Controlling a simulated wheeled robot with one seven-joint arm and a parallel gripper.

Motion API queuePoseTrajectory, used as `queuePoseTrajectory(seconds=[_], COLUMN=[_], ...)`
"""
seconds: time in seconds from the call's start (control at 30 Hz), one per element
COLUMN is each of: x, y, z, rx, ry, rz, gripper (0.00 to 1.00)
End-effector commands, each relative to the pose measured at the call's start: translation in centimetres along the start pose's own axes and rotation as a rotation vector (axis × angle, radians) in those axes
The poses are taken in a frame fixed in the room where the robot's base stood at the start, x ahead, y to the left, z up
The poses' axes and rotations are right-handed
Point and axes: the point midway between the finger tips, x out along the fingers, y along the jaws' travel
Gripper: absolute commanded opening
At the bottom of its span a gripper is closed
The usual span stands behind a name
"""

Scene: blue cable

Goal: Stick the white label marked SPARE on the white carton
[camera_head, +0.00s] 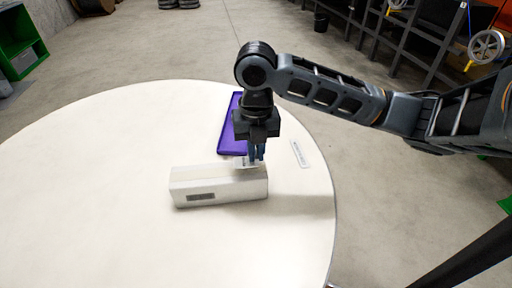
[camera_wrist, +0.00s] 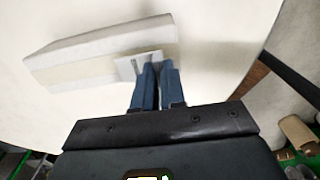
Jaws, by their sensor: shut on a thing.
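The white carton (camera_head: 190,185) lies long side across the round table, with a dark printed patch on its front face. In the wrist view, the carton (camera_wrist: 75,58) is at the upper left. My gripper (camera_head: 256,157) points down at the carton's right rear edge. Its blue fingers (camera_wrist: 157,73) are shut on a small white label (camera_wrist: 127,69). The label sticks out to the left of the fingertips, over the carton's right end. Its print is not readable, and I cannot tell whether it touches the carton.
A purple tray (camera_head: 229,141) lies behind the carton, partly hidden by my gripper. Another white label strip (camera_head: 299,154) with dark print lies on the table to the right. The round table (camera_head: 90,180) is clear on the left and in front.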

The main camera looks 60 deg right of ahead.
Motion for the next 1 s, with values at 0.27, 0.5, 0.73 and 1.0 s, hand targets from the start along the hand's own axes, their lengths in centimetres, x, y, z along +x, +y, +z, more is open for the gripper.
queuePoseTrajectory(seconds=[0.27, 0.5, 0.73, 1.0], x=[1.03, 0.97, 1.31, 1.55], y=[-0.01, -0.02, -0.02, -0.03], z=[0.01, 0.01, 0.01, 0.00], rx=[0.000, 0.000, 0.000, 0.000], ry=[0.000, 0.000, 0.000, 0.000], rz=[0.000, 0.000, 0.000, 0.000], gripper=[0.00, 0.00, 0.00, 0.00])
